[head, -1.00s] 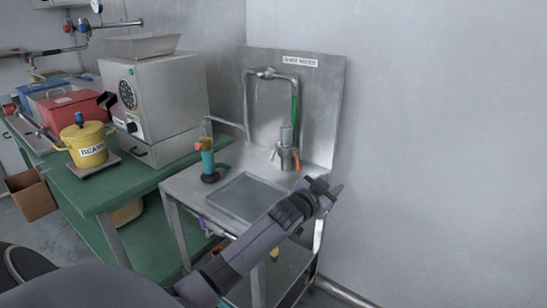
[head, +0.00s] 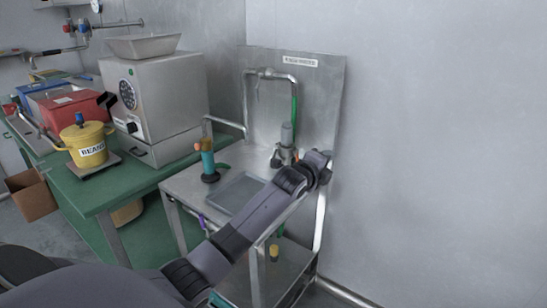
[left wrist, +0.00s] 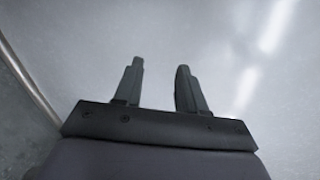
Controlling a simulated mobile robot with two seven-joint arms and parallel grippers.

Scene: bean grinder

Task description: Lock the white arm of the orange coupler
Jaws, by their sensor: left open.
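A grey upright fitting (head: 286,135) stands below the green hose at the back of the steel stand. At its foot is the coupler, small and partly hidden behind my left arm; its orange part is hard to make out now. A small pale lever (head: 275,155) sticks out on its left, perhaps the white arm; its lock state is too small to tell. My left wrist is just right of and in front of the coupler, apart from it as far as I can tell. In the left wrist view my left gripper (left wrist: 158,75) is open and empty, facing a plain grey surface.
A teal bottle-like tool with an orange top (head: 207,160) stands left of the coupler. A shallow grey tray (head: 225,195) lies in front, partly under my arm. The steel backboard (head: 325,100) and wall are close behind. A yellow pot (head: 88,148) and grey machine (head: 165,95) stand left.

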